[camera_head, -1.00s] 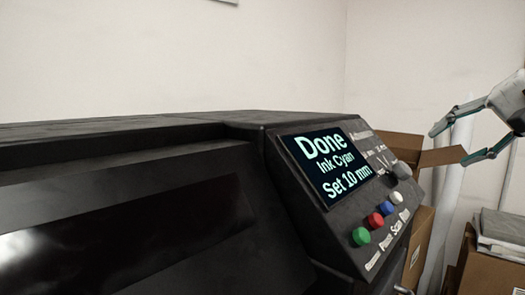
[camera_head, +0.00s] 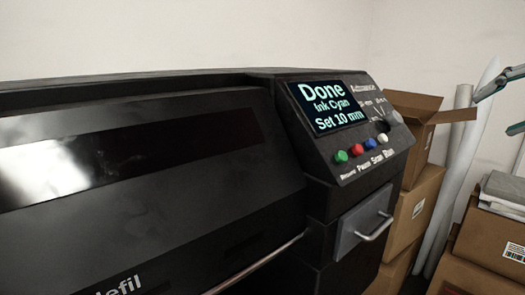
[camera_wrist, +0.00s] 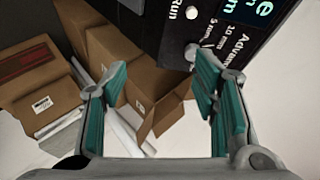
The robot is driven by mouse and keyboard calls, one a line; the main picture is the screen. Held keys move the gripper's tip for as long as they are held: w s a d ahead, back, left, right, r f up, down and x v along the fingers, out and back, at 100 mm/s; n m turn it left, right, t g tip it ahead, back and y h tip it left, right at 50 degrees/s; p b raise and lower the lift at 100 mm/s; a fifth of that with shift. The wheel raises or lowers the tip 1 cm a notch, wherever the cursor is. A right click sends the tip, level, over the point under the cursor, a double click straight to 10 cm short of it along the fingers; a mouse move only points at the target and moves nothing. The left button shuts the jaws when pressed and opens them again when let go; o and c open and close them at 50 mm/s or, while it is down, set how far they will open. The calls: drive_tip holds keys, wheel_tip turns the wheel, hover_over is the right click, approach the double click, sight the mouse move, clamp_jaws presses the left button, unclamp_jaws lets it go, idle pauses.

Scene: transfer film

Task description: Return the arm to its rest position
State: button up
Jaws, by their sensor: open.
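My gripper (camera_wrist: 162,85) is open and empty in the wrist view, its two teal-lined fingers spread apart. In the head view only its fingertips (camera_head: 500,105) show at the right edge, in the air to the right of the black printer (camera_head: 330,205). The printer's screen (camera_head: 326,104) reads "Done", "Ink Cyan", "Set 10 mm".
An open cardboard box (camera_head: 414,115) and stacked boxes (camera_head: 417,195) stand right of the printer. White rolls (camera_head: 455,170) lean beside them. More boxes (camera_head: 490,245) with papers (camera_head: 503,187) on top are at the right. A drawer handle (camera_head: 376,227) sticks out of the printer's front.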

drive_tip(key=s+a+f+n+g+p, duration=0.15)
drive_tip(key=s+a+f, duration=0.25)
drive_tip(key=a, duration=0.4)
drive_tip(key=s+a+f+n+g+p, duration=0.1)
drive_tip(key=s+a+f+n+g, duration=0.2)
drive_tip(key=a, duration=0.5)
drive_tip(key=s+a+f+n+h+p, duration=0.1)
drive_tip(key=s+a+f+n, duration=0.1)
drive_tip(key=s+f, duration=0.3)
drive_tip(key=s+a+f+n+g+h+p, duration=0.1)
drive_tip(key=s+a+f+n, duration=0.2)
drive_tip(key=s+f, duration=0.2)
drive_tip(key=shift+s+a+f+n, duration=0.35)
drive_tip(key=shift+s+a+f, duration=0.05)
drive_tip(key=shift+s, duration=0.5)
